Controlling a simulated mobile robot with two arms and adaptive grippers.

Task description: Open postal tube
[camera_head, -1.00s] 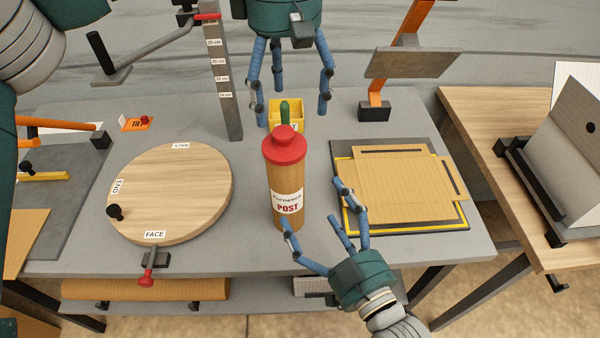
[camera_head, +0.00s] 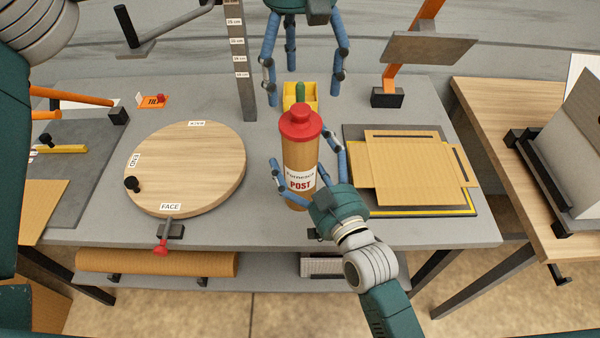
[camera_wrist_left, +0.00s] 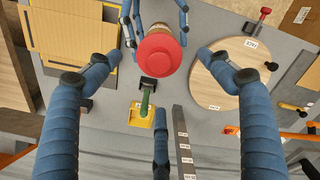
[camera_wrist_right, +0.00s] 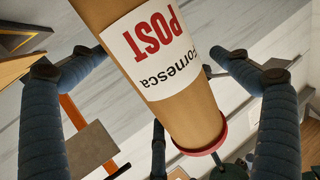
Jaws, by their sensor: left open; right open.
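The postal tube (camera_head: 300,160) stands upright on the grey workbench, a brown cylinder with a white "POST" label and a knobbed red cap (camera_head: 300,124). My right gripper (camera_head: 307,168) is open around the tube's body, with fingers on both sides; the tube also fills the middle of the right wrist view (camera_wrist_right: 165,75). Whether its fingers touch the tube is unclear. My left gripper (camera_head: 303,92) is open and empty, fingers pointing down, above and behind the tube. In the left wrist view the red cap (camera_wrist_left: 158,58) shows between its spread fingers.
A round wooden board (camera_head: 190,170) lies left of the tube. Flat cardboard (camera_head: 415,172) on a dark, yellow-edged mat lies to the right. A yellow box (camera_head: 313,93) with a green object stands behind the tube, near a grey ruler post (camera_head: 243,80).

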